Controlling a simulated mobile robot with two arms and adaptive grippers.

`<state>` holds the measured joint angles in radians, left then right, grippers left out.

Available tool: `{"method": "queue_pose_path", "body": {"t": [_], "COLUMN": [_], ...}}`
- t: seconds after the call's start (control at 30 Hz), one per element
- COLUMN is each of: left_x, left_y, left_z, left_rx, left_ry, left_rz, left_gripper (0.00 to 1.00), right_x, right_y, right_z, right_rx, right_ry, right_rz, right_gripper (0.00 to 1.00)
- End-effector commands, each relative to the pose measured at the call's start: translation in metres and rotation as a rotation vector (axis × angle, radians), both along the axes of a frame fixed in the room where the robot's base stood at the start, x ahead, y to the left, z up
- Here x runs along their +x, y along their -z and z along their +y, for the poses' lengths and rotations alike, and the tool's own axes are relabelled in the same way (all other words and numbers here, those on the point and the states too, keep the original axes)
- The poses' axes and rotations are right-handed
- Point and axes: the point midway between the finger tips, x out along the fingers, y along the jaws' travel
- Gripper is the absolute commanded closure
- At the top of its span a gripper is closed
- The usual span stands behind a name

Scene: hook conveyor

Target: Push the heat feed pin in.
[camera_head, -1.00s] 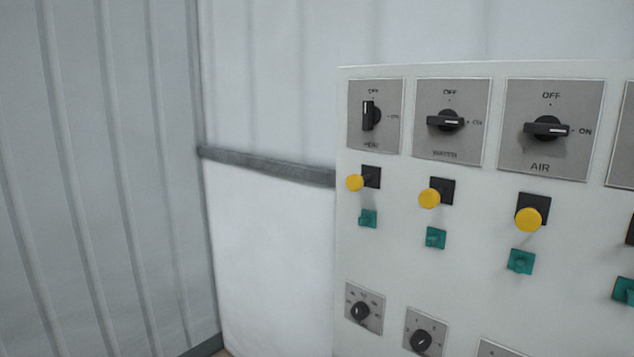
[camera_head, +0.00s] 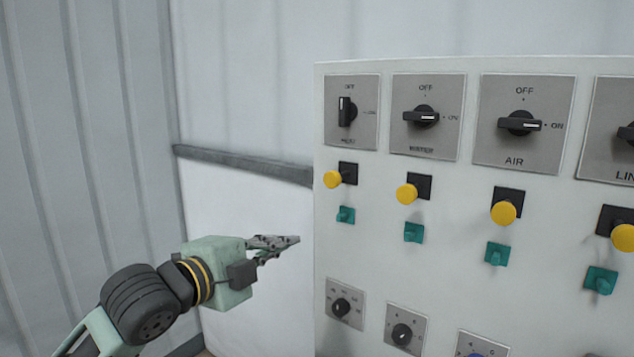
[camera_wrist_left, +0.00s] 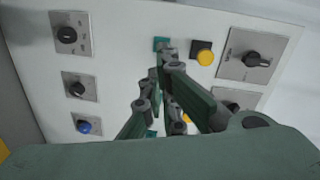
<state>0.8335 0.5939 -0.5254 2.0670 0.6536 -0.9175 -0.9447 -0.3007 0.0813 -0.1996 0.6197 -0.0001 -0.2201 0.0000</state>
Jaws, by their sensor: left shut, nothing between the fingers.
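The heat column is the leftmost one on the panel in the head view. Its yellow round-headed pin (camera_head: 333,179) stands out from a black square mount (camera_head: 349,173), with a green piece (camera_head: 346,215) below. The yellow pin also shows in the left wrist view (camera_wrist_left: 206,58), and the green piece (camera_wrist_left: 160,43) is partly behind the fingertips. My left gripper (camera_head: 297,239) is shut and empty, left of the panel's edge and lower than the yellow pin. In the left wrist view its fingers (camera_wrist_left: 163,62) point toward the panel. My right gripper is not in view.
The heat switch (camera_head: 347,111) sits above the pin, its handle upright. The water column's yellow pin (camera_head: 407,195) and green piece (camera_head: 414,232) are just to the right. A dial (camera_head: 341,307) sits lower. A grey rail (camera_head: 240,163) runs along the wall; space left of the panel is free.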

Motion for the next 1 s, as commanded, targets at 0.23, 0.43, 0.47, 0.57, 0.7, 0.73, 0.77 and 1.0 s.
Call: {"method": "queue_pose_path", "body": {"t": [0.23,0.43,0.47,0.57,0.7,0.73,0.77,1.0], "left_x": [-0.009,-0.012,-0.012,-0.012,-0.011,-0.011,-0.010,0.014], "left_y": [-0.071,-0.084,-0.084,-0.084,-0.084,-0.084,-0.084,-0.088], "left_z": [-0.003,-0.003,-0.003,-0.003,-0.003,-0.004,-0.004,-0.023], "left_rx": [0.106,0.128,0.129,0.128,0.127,0.127,0.127,0.122], "left_ry": [0.051,0.061,0.061,0.061,0.061,0.061,0.061,0.063], "left_rz": [-0.184,-0.218,-0.219,-0.218,-0.218,-0.217,-0.217,-0.214], "left_gripper": [1.00,1.00,1.00,1.00,1.00,1.00,1.00,1.00], "right_x": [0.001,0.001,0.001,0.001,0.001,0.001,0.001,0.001], "right_y": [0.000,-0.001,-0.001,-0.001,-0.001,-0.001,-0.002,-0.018], "right_z": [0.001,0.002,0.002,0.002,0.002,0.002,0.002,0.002], "right_rx": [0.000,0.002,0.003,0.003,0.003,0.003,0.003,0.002], "right_ry": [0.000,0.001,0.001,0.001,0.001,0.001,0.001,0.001], "right_rz": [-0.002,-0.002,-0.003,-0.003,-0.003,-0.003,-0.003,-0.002], "right_gripper": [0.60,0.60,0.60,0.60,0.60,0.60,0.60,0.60]}}
